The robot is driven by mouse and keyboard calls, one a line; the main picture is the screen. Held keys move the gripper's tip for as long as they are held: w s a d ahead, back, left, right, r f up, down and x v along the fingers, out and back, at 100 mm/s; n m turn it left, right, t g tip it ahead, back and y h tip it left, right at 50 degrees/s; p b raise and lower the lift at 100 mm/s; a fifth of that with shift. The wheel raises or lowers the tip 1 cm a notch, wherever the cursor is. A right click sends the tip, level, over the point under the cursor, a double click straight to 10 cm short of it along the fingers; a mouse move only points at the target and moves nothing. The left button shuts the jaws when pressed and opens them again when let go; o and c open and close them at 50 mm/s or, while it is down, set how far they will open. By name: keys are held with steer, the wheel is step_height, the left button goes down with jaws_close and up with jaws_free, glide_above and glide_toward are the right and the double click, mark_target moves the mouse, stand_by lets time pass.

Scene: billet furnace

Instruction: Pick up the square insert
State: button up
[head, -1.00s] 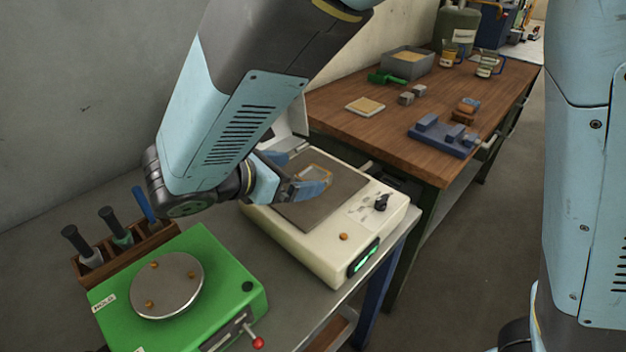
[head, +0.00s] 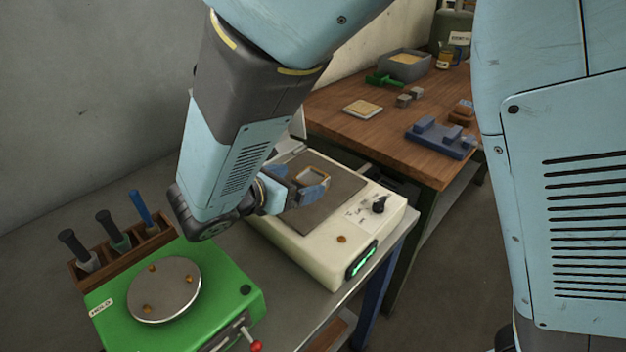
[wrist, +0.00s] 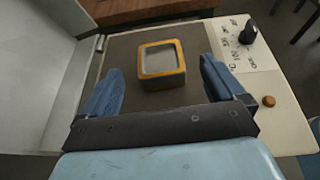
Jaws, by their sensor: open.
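The square insert (wrist: 163,83) is a grey square piece with an orange rim and a recessed middle. It lies on the dark plate of the cream machine and also shows in the head view (head: 313,177), partly hidden by my gripper. My gripper (head: 299,183) is open over this plate. In the wrist view my gripper (wrist: 161,68) has one blue finger on each side of the insert, with gaps to both fingers. Whether the fingertips are level with the insert or above it, I cannot tell.
The cream machine (head: 300,246) has a knob (head: 379,204) at its right and a raised lid (wrist: 40,70) at left. A green machine (head: 222,276) with a round plate and a wooden tool rack (head: 125,249) stand nearby. A wooden table (head: 345,130) stands behind.

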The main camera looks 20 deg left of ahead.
mark_target(308, 179)
steer(key=shift+x, duration=2.1)
jaws_close()
